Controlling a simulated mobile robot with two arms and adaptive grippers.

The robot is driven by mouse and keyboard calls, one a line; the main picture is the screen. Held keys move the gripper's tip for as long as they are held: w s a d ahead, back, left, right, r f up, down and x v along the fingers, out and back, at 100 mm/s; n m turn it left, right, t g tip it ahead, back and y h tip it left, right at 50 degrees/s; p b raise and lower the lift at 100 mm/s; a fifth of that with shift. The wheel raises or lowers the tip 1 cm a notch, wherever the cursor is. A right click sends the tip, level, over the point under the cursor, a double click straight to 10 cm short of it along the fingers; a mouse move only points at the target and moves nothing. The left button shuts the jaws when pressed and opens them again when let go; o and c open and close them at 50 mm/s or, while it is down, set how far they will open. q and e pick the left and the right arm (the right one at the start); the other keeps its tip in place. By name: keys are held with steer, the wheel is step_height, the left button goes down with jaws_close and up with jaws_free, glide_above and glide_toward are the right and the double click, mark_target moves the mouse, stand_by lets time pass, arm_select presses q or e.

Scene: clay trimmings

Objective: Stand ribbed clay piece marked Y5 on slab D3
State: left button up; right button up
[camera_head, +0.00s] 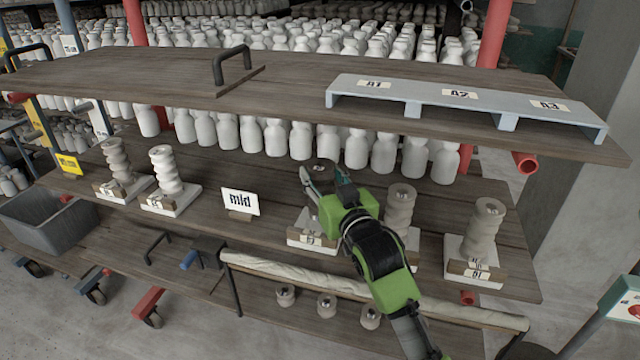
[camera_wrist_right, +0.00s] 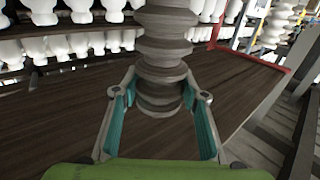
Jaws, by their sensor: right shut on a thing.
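My right gripper (camera_head: 326,178) is over the middle shelf, shut on a grey-brown ribbed clay piece (camera_head: 321,167). In the right wrist view the ribbed piece (camera_wrist_right: 165,62) rises upright between the teal finger pads. The mark Y5 is not readable on it. A pale slab (camera_head: 303,242) with a label lies below and partly behind my gripper; whether the held piece touches it is hidden. Other ribbed pieces stand on labelled slabs at the right (camera_head: 484,228) and left (camera_head: 163,172). I cannot make out which slab is D3. My left gripper is out of view.
A sign "mid" (camera_head: 240,203) stands on the middle shelf, with bare wood around it. The upper shelf (camera_head: 150,78) overhangs behind and carries a grey rack (camera_head: 425,91) labelled A1 to A3. White bottles stand in rows behind. A rolled cloth rail (camera_head: 300,275) runs in front.

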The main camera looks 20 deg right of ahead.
steer(key=shift+w+r, duration=0.15)
steer(key=shift+w, duration=0.2)
steer(key=shift+f, duration=1.75)
steer(key=o, duration=1.6)
steer(key=shift+f, duration=0.25)
steer(key=shift+r, duration=0.1)
steer(key=s, duration=0.8)
steer(key=s+b, duration=0.1)
steer(key=s, duration=0.3)
steer(key=shift+d, duration=0.3)
